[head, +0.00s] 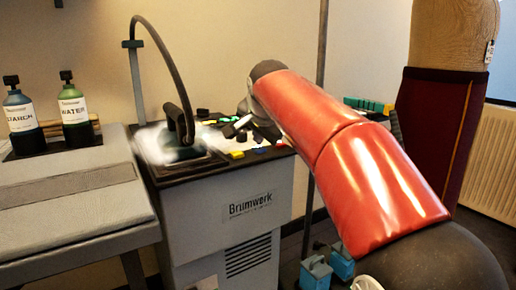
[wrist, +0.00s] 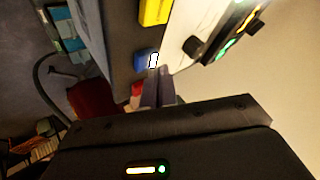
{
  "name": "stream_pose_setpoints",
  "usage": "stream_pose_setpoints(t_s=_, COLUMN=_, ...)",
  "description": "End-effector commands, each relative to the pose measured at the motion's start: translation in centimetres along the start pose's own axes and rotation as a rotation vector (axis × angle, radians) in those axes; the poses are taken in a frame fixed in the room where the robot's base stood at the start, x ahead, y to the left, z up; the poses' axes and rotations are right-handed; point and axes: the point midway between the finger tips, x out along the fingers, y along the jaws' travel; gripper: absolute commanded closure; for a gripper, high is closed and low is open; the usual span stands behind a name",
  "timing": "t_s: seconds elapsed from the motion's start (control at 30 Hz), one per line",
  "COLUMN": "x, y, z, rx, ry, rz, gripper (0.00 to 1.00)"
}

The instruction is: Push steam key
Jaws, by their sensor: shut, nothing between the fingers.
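The ironing station (head: 215,205) carries a panel of coloured keys on its top. A blue key (head: 258,149) sits near the panel's front edge; a blue key (wrist: 141,61) with a small white mark beside it also shows close up in the wrist view. I cannot read which is the steam key. My gripper (wrist: 158,72) is shut and empty, its tips close to the blue key. Contact cannot be told.
An iron (head: 184,138) with a hose stands left of the keys amid white vapour. A black knob (wrist: 193,46) rises beside the keys. Starch (head: 20,115) and water (head: 74,112) bottles stand at far left. A dress form (head: 437,120) stands at the right.

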Motion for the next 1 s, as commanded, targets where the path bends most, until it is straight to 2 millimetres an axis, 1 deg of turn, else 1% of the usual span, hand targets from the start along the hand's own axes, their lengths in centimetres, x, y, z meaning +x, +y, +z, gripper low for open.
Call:
stream_pose_setpoints(t_s=0.73, x=0.67, y=0.49, z=0.49, rx=0.0, ry=0.0, rz=0.0, gripper=1.0)
stream_pose_setpoints(t_s=1.0, x=0.32, y=0.24, z=0.24, rx=0.0, ry=0.0, rz=0.0, gripper=1.0)
